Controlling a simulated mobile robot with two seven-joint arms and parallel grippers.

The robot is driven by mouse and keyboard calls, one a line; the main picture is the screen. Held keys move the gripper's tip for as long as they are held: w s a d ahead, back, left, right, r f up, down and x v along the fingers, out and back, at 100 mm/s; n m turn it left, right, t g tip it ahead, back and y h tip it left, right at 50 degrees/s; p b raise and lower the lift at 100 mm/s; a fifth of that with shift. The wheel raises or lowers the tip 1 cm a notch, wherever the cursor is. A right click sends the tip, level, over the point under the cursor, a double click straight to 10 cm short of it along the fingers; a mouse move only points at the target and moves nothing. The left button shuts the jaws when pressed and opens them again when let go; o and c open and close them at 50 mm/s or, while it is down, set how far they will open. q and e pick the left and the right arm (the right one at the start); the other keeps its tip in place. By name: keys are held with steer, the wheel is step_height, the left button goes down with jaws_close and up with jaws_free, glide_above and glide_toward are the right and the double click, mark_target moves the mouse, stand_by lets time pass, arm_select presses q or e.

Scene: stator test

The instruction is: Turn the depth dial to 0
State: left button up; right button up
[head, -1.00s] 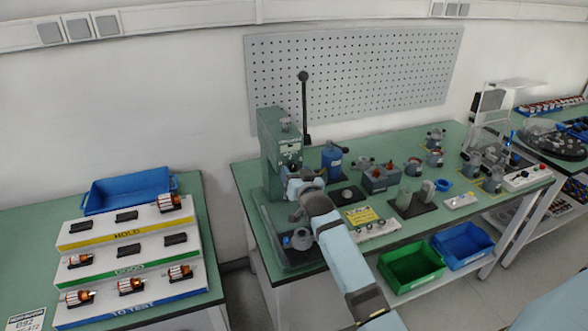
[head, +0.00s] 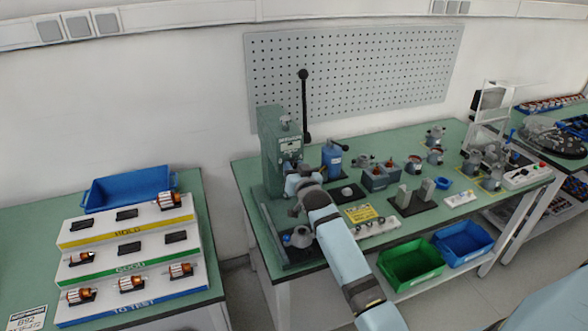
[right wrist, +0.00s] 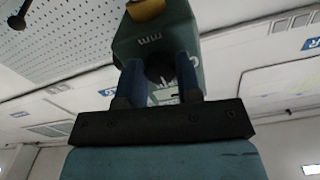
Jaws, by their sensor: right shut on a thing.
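The green press (head: 270,150) stands at the left end of the long bench, with a tall black lever (head: 304,105) up beside it. My right gripper (head: 293,170) is at the front of the press head, and my arm hides the area below. In the right wrist view, its two blue fingers (right wrist: 160,82) stand on either side of the dark round depth dial (right wrist: 159,68), under an "mm" marking on the green housing (right wrist: 152,38). The gripper is shut on the dial. The dial's reading is too small and partly hidden to tell. My left gripper is not in view.
A blue can (head: 331,160), a grey-blue box (head: 380,180) and a yellow label (head: 360,214) are right of my arm. Green (head: 411,285) and blue (head: 464,262) bins sit lower at the front. A stepped rack (head: 128,247) stands on the left table.

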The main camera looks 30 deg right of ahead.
steer(key=n+p, duration=0.1)
steer(key=n, duration=1)
steer(key=shift+d, duration=0.1)
steer(key=shift+n, duration=0.4)
stand_by(0.3)
steer(key=o, duration=0.9)
steer(key=shift+o, duration=0.2)
steer(key=shift+s, duration=0.1)
